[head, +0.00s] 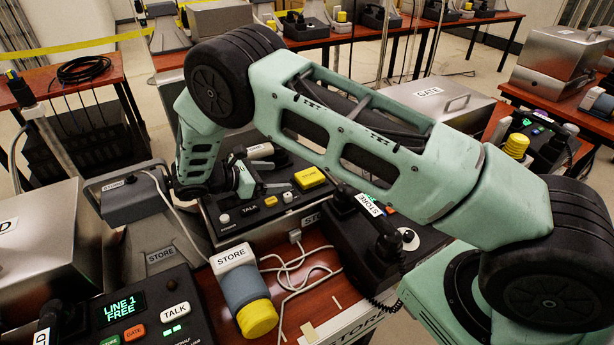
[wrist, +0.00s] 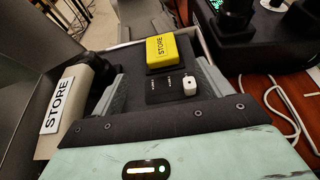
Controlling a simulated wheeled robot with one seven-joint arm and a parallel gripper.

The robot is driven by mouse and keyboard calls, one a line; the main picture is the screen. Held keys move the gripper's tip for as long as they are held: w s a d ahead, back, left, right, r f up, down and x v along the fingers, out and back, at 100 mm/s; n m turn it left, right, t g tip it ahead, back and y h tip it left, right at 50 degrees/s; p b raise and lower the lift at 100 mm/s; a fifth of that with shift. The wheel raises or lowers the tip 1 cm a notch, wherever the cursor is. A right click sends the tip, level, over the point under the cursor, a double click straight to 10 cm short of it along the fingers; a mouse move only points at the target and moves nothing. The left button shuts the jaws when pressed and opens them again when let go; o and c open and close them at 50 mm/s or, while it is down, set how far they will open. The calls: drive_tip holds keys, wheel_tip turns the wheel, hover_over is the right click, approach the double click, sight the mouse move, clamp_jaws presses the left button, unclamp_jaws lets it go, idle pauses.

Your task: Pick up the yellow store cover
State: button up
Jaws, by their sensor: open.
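The yellow store cover (head: 309,178) is a small box-shaped yellow cover on the dark console, right of my gripper (head: 268,187) in the head view. In the wrist view the yellow store cover (wrist: 171,52) is marked STORE and sits upright on the console, just beyond the fingertips. My gripper (wrist: 155,82) is open, with one grey finger on each side and nothing between them except a view of the console face. The cover and fingers look apart.
A white knob (wrist: 190,86) stands on the console near the right finger. A STORE handset (wrist: 65,100) lies at left. A grey cylinder with a yellow end (head: 258,318) lies in front. A black phone (head: 385,235) and loose cords are to the right.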

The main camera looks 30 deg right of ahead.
sight(307, 176)
drive_tip(key=p+x, duration=0.2)
drive_tip(key=x, duration=0.8)
drive_tip(key=shift+s+d+f, duration=0.1)
drive_tip(key=shift+d+f, duration=0.1)
drive_tip(key=shift+d, duration=0.1)
drive_tip(key=c, duration=1.1)
